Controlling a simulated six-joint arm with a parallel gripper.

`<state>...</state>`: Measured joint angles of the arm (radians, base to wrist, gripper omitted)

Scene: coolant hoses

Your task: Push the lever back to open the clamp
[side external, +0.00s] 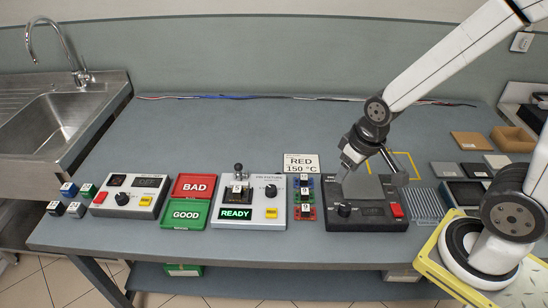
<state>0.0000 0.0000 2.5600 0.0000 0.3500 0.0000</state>
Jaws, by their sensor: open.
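The lever (238,170) is a short upright stem with a black ball knob. It stands at the back left of a light grey fixture box (267,218) in the side external view. A small numbered block (237,189) sits just in front of the lever, at the clamp; whether the clamp grips it is too small to tell. The box has a black dial, a yellow button and a green READY display. My gripper (371,178) is open, to the right of the fixture, over a black device (368,214) with a grey plate. It is well apart from the lever.
Red BAD (194,186) and green GOOD (184,214) trays lie left of the fixture. The table behind is mostly clear.

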